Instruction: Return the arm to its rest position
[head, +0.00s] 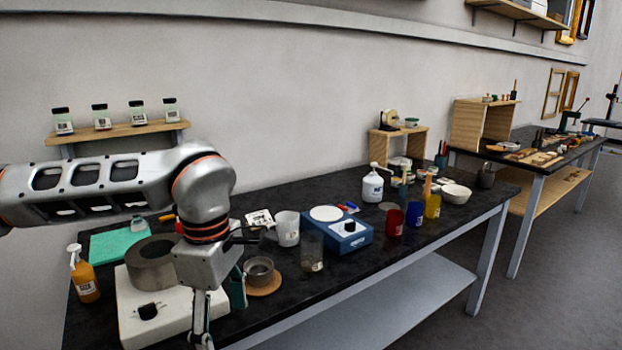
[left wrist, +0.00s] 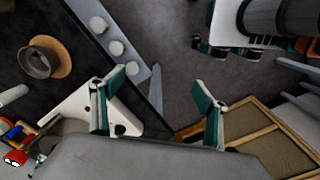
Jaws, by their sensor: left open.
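My left arm (head: 105,187) comes in from the left in the head view, bent down at the wrist over the near left end of the black bench. My left gripper (head: 220,305) points down there, beside the white hotplate-like device and near the bench's front edge. In the left wrist view the left gripper (left wrist: 160,95) has its two teal-padded fingers wide apart with nothing between them. My right arm cannot be made out in either view.
The black bench (head: 285,188) holds a metal cup on a cork mat (head: 268,290), a glass beaker (head: 312,252), a blue scale (head: 345,238), a white mug (head: 287,228) and an orange spray bottle (head: 84,275). Open floor (head: 560,235) lies at the right.

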